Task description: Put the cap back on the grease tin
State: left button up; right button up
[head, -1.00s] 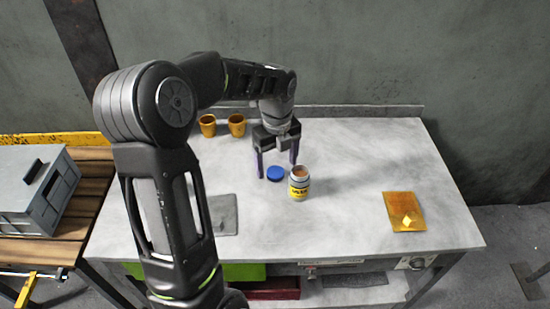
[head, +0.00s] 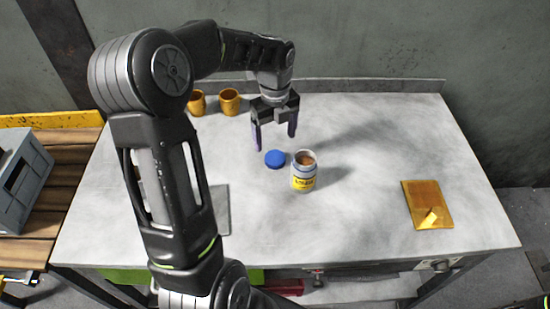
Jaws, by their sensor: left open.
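The grease tin (head: 304,172) stands upright and uncapped on the grey table, with brown grease showing in its open top and a yellow label on its side. The blue cap (head: 275,159) lies flat on the table just left of the tin, close beside it. My left gripper (head: 275,144) points down with its two purple-dark fingers apart and empty. It is just behind the cap in the picture and appears to be above the table; its exact height is hard to tell. My right gripper is not in view.
Two orange cups (head: 230,101) stand at the back left. A yellow-orange plate (head: 427,204) with a small yellow block (head: 431,218) lies at the right. A grey flat plate (head: 219,209) is partly hidden by my left arm. The table (head: 365,150) is clear between tin and orange plate.

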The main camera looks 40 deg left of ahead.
aim_at(275, 157)
pick_arm(q)
jog(key=shift+f, duration=1.3)
jog(key=shift+w+a+f+p, duration=0.1)
jog(key=shift+f+p, duration=0.5)
jog(key=shift+f, duration=2)
jog(key=shift+c, duration=0.2)
jog(key=c, duration=1.4)
